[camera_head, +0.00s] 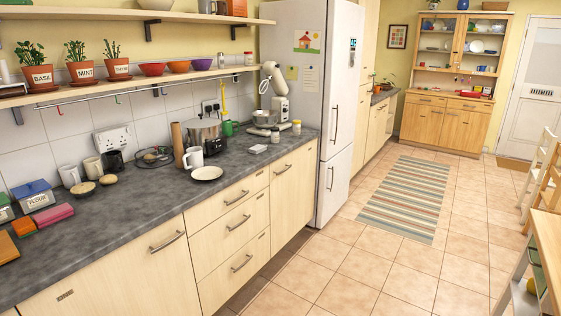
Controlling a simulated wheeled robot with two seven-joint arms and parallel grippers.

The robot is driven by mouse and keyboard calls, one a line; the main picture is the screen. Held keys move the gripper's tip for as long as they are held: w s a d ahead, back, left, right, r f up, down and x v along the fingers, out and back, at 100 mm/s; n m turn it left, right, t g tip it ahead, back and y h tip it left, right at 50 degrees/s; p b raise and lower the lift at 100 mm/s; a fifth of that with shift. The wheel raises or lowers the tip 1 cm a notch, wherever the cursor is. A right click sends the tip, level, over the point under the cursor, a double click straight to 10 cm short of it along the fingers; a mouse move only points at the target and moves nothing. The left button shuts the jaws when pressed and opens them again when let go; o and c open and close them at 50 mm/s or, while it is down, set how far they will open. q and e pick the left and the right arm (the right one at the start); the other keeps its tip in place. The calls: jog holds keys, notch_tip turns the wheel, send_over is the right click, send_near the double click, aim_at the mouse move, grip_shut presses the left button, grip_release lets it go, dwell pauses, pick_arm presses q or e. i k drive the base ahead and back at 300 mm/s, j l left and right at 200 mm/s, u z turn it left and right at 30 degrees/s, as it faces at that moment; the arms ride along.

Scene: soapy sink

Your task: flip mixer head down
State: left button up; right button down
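The white stand mixer (279,97) stands at the far end of the dark counter, beside the fridge. Its head (271,72) is tilted up, with the whisk hanging out on the left side. A metal bowl (265,117) sits at the mixer's base, below the raised head. Neither of my grippers shows in the head view.
The grey counter (120,215) runs along the left wall, with a toaster, mugs, a white plate (207,173) and small jars (296,127) near the mixer. The tall fridge (315,100) stands right of it. The tiled floor (310,270) before the drawers is clear.

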aim_at(272, 71)
jog(key=i+l+z, duration=0.25)
jog(key=i, duration=0.3)
jog(key=i+l+z, duration=0.2)
jog(key=i, duration=0.4)
jog(key=i+l+z, duration=0.1)
jog(key=i+z, duration=0.15)
jog(key=i, duration=0.35)
jog(key=i+l+u, duration=0.15)
jog(key=i+u, duration=0.3)
jog(key=i+l+u, duration=1.35)
jog(key=l, duration=0.15)
